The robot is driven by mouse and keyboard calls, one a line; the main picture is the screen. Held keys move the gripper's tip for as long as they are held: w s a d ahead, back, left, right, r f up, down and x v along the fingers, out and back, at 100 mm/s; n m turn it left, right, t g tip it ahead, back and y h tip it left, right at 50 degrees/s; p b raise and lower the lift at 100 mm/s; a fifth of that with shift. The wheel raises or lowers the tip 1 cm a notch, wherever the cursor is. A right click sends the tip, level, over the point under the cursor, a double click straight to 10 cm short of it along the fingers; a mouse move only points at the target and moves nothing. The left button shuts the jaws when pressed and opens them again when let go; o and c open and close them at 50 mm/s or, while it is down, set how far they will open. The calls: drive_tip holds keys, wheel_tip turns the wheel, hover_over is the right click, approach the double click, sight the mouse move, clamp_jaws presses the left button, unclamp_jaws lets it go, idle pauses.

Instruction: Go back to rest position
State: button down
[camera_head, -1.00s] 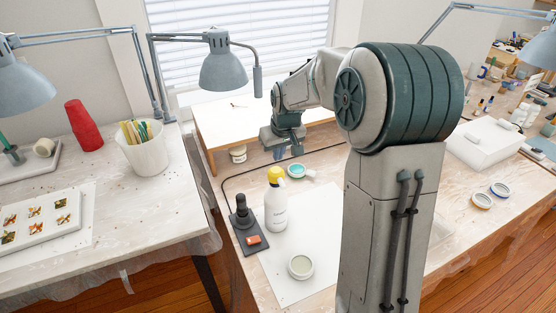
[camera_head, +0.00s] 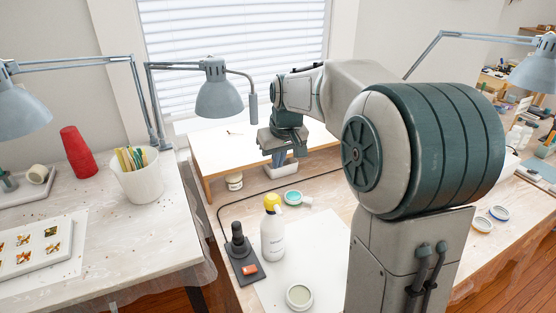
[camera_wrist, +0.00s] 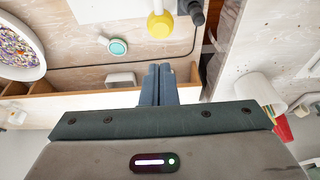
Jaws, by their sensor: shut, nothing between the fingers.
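My gripper (camera_head: 279,160) hangs from my arm near the front edge of the raised white board at the back of the table, fingers pointing down. In the wrist view its two blue-grey fingers (camera_wrist: 158,84) are together with nothing between them. A small white block-like item (camera_head: 281,169) is just behind and below the fingertips in the head view. In the wrist view a white item (camera_wrist: 121,79) is beside the fingers, apart from them. A spray bottle with a yellow top (camera_head: 272,232) stands on the table in front.
A round teal-lidded container (camera_head: 292,197) and an open pale jar (camera_head: 299,297) are on the table. A dark stand with an orange item (camera_head: 240,255) is left of the bottle. A grey lamp (camera_head: 219,98) hangs left of my gripper. A bowl of colourful bits (camera_wrist: 20,48) shows in the wrist view.

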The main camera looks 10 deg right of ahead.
drive_tip(key=s+f+m, duration=0.1)
drive_tip(key=s, duration=1.2)
drive_tip(key=s+f+m, duration=0.1)
drive_tip(key=s+f, duration=0.1)
drive_tip(key=s, duration=1.1)
drive_tip(key=shift+s+a+f+h, duration=0.3)
drive_tip(key=shift+s+a, duration=0.05)
drive_tip(key=shift+s, duration=0.05)
